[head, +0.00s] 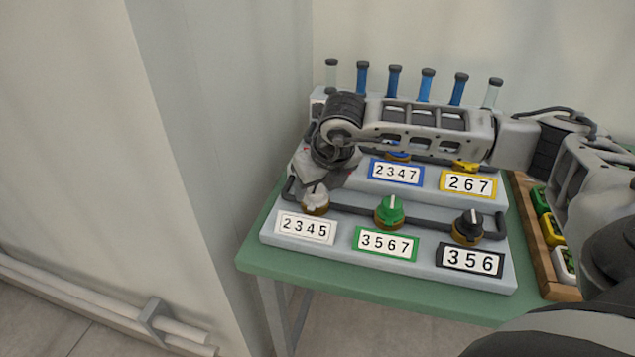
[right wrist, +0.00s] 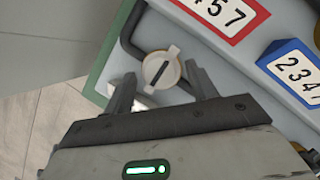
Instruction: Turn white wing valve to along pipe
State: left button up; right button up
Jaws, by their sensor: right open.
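The white wing valve (head: 316,200) sits at the left end of the front pipe, behind the white-framed 2345 label (head: 305,227). In the right wrist view the white valve (right wrist: 161,69) shows a round cap with a wing and a dark line along it; the wing lies across the dark pipe (right wrist: 127,36). My right gripper (right wrist: 162,90) is open, with one finger on each side of the valve's near side; contact cannot be told. In the head view my right gripper (head: 318,178) hangs over the valve and partly hides it. My left gripper is not in view.
A green valve (head: 390,210) and a black valve (head: 467,226) stand to the right on the same pipe. Behind is a raised row with blue (head: 396,172) and yellow (head: 468,184) labels. Several capped tubes (head: 395,82) stand at the back. A wooden tray (head: 535,240) is at right.

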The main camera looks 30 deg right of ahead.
jog(key=c, duration=1)
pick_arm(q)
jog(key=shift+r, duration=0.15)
